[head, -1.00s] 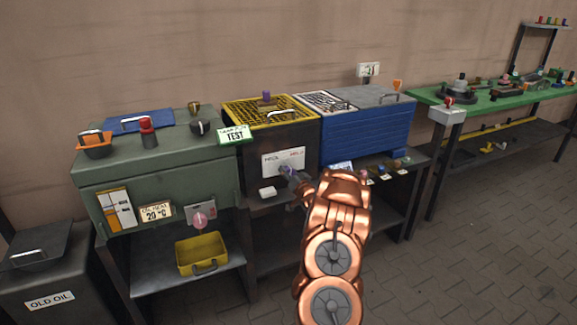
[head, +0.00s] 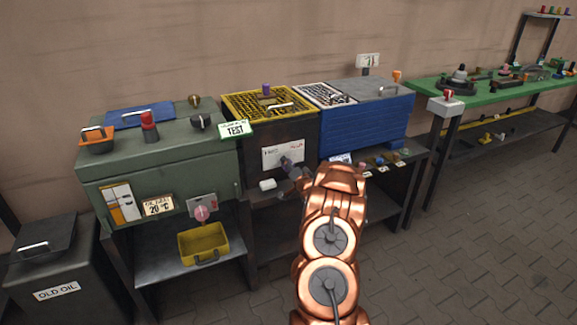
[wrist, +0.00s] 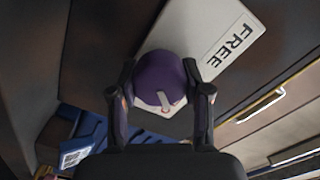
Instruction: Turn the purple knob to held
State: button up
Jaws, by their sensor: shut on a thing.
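The purple knob (wrist: 163,78) sits between the two fingers of my gripper (wrist: 160,105) in the wrist view, with the fingers shut on its sides. A pale pointer mark shows on the knob's near face, on the side away from the FREE label (wrist: 229,45). The knob is on a white plate (head: 282,156) on the front of the dark box under the yellow grid. Red lettering shows at the plate's right end, too small to read now.
A blue ribbed box (head: 365,130) stands right of the dark box. A green cabinet (head: 155,165) with a pink knob (head: 201,213) and a yellow bin (head: 204,243) below stand left.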

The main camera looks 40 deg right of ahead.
jog(key=shift+r, duration=0.1)
jog(key=o, duration=1.2)
jog(key=shift+c, duration=0.2)
jog(key=shift+s, duration=0.15)
jog(key=v, duration=1.1)
jog(key=shift+s+a, duration=0.2)
jog(key=shift+s, duration=0.15)
